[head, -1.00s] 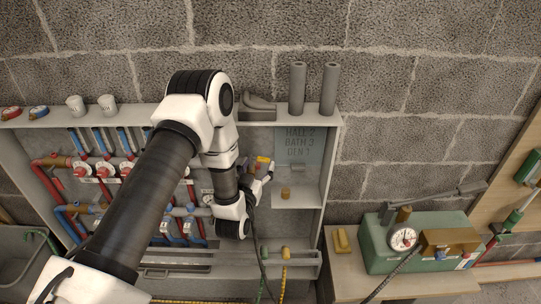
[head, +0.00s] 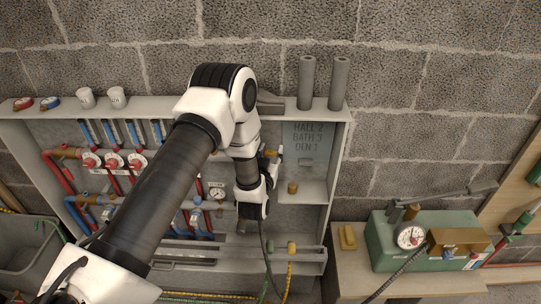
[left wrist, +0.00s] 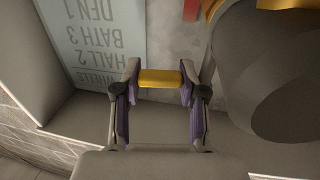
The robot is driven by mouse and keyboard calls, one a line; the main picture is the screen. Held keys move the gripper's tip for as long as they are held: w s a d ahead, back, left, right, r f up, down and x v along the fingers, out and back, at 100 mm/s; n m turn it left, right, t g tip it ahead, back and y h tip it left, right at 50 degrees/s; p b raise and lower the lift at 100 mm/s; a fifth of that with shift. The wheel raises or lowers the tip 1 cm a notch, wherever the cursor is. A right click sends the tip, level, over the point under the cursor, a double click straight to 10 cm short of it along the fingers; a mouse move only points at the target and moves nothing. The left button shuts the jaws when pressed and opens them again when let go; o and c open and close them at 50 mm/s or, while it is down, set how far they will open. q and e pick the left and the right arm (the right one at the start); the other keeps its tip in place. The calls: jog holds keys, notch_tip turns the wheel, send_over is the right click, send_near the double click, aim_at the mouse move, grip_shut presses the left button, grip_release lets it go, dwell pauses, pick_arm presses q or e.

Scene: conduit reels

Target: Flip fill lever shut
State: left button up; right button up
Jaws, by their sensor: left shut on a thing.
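The yellow handle of the fill lever (left wrist: 160,78) lies crosswise between the two fingertips of my left gripper (left wrist: 160,86) in the left wrist view. Both fingers touch its ends, so the gripper is shut on it. In the head view my left gripper (head: 273,157) is at the right part of the wall cabinet, just left of the label panel, and my arm hides much of the lever. The lever's pivot and valve body cannot be made out clearly. My right gripper is not in view.
The open manifold cabinet (head: 338,165) holds red and blue pipes. The label panel (head: 307,146) is close on the right of the gripper. Two grey tubes (head: 306,82) stand on the cabinet top. A green pump box (head: 385,245) with a gauge stands on the bench at right.

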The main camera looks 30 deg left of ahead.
pick_arm(q)
jog(key=shift+w+f+n+g+y+b, duration=0.1)
jog(key=shift+w+n+g+y+b, duration=0.3)
jog(key=shift+n+y+b, duration=0.45)
jog(key=shift+a+n+g+y, duration=0.15)
jog(key=shift+n+g+y, duration=0.2)
jog(key=shift+y, duration=0.3)
jog(key=o, duration=1.2)
jog(key=shift+c, duration=0.2)
jog(key=v, duration=1.2)
